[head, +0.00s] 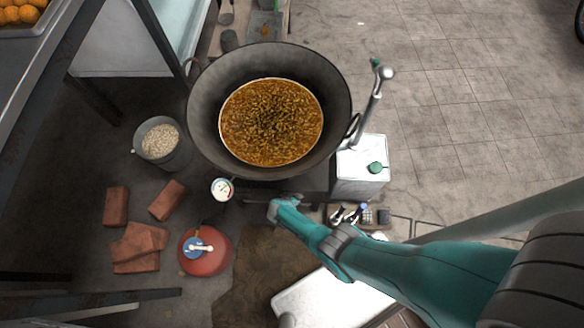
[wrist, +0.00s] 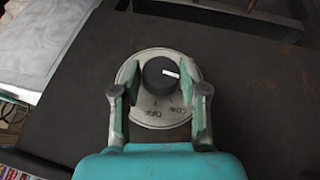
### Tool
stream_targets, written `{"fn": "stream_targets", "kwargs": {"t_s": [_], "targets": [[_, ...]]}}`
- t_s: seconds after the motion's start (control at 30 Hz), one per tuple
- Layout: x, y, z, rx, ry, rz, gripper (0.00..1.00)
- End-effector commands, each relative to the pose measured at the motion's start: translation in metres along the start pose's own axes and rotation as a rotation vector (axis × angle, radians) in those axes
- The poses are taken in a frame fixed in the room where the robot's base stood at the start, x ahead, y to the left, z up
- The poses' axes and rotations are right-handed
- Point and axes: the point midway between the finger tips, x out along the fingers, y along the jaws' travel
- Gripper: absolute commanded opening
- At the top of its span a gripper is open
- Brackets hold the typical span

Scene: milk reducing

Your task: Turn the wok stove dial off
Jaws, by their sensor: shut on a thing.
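The wok stove dial (wrist: 160,76) is a round black knob on a pale plate, in the middle of the wrist view. A white mark on the knob points to the right. The words OFF and LOW show upside down on the plate's lower part. My gripper (wrist: 160,94) has one finger on each side of the dial and is shut on it. In the head view my gripper (head: 277,207) is at the front of the dark stove (head: 312,184), below the wok (head: 202,100); the dial is hidden there.
The wok holds brown food. A round gauge (head: 222,189), a red gas cylinder (head: 214,254), bricks (head: 137,243) and a bucket (head: 146,155) are on the left. Open paved floor (head: 470,100) lies at the upper right.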

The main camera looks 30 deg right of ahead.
Motion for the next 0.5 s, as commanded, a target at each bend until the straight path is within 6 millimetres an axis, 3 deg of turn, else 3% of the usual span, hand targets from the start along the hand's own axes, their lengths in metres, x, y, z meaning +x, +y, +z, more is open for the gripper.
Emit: {"fn": "stream_targets", "kwargs": {"t_s": [0.17, 0.5], "targets": [[0.0019, 0.0034, 0.0023, 0.019, -0.002, -0.034, 0.08], [0.0027, 0.0063, 0.0042, 0.121, 0.014, -0.268, 0.08]]}}
